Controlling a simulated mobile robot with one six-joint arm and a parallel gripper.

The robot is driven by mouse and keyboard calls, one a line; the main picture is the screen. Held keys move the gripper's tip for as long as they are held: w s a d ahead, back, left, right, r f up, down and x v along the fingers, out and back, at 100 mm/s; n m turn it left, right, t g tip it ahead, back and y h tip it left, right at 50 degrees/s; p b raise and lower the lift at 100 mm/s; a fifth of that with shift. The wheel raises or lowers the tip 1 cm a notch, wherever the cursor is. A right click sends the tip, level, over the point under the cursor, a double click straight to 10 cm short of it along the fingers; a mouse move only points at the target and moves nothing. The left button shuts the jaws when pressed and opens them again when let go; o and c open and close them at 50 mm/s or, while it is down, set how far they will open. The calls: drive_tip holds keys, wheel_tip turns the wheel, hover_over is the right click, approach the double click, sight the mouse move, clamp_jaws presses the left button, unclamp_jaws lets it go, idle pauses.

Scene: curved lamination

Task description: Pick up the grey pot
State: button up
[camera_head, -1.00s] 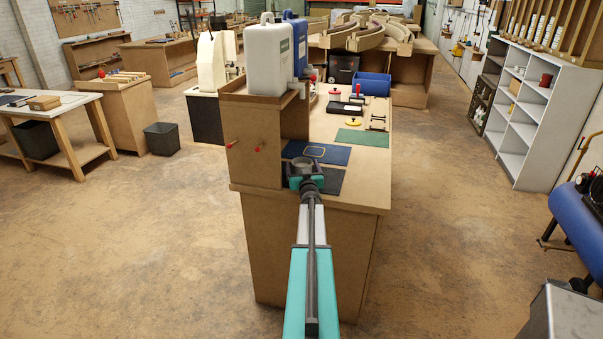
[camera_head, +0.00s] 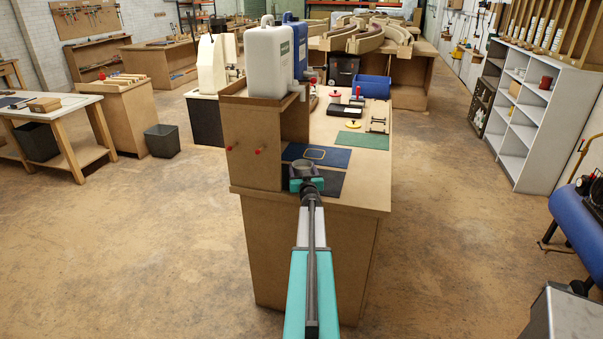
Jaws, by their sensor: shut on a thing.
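The grey pot (camera_head: 302,166) is a small round, open-topped vessel. It sits between the jaws of my gripper (camera_head: 303,174), at the near end of the workbench, over the dark mat. My gripper is shut on it. My arm reaches forward from the bottom of the view and hides the pot's lower part. I cannot tell whether the pot's base touches the mat.
On the bench (camera_head: 370,172) are a dark mat (camera_head: 328,184), a blue mat (camera_head: 333,157) with a yellow outline, and a green mat (camera_head: 361,140). A wooden cabinet (camera_head: 250,152) with white and blue containers stands close on the left. The bench's right side is fairly clear.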

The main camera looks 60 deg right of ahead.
drive_tip(key=shift+r, duration=0.15)
drive_tip(key=shift+r, duration=1.4)
drive_tip(key=shift+s+a+r, duration=0.15)
drive_tip(key=shift+a+r, duration=0.1)
drive_tip(key=r+b+v, duration=0.1)
drive_tip(key=v, duration=1.4)
drive_tip(key=shift+w+a+r, duration=0.2)
drive_tip(key=shift+w+a, duration=0.05)
drive_tip(key=shift+a, duration=0.2)
